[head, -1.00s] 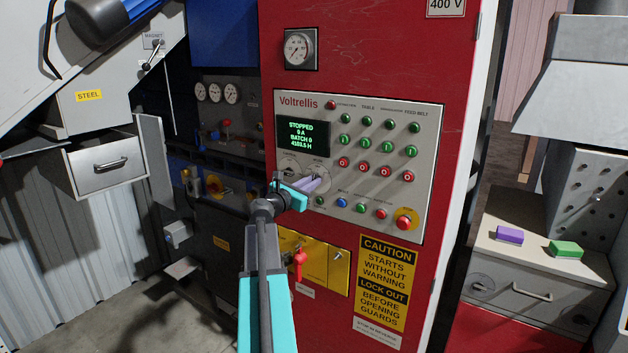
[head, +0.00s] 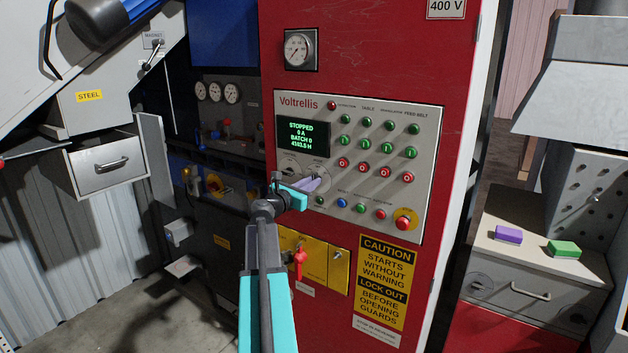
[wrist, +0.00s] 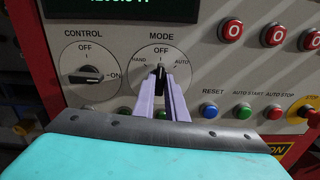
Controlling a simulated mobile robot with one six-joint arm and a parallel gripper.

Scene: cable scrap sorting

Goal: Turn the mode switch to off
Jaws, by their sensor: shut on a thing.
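The mode switch (wrist: 159,72) is a black knob on a round dial marked HAND, OFF and AUTO. Its white mark points up, at about OFF. My gripper (wrist: 160,86) has its two lilac fingers on either side of the knob, shut on it, in the wrist view. The fingers hide the lower part of the dial. In the head view my gripper (head: 318,182) reaches the lower left of the grey Voltrellis panel (head: 431,150), and its fingers cover much of the switch.
The control switch (wrist: 88,75) sits just left, its handle towards ON. Several push buttons are close by on the right, including a blue reset button (wrist: 209,111) and a red emergency stop (head: 403,223). A red-handled lever (head: 300,257) is below my wrist. The display (head: 303,136) reads STOPPED.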

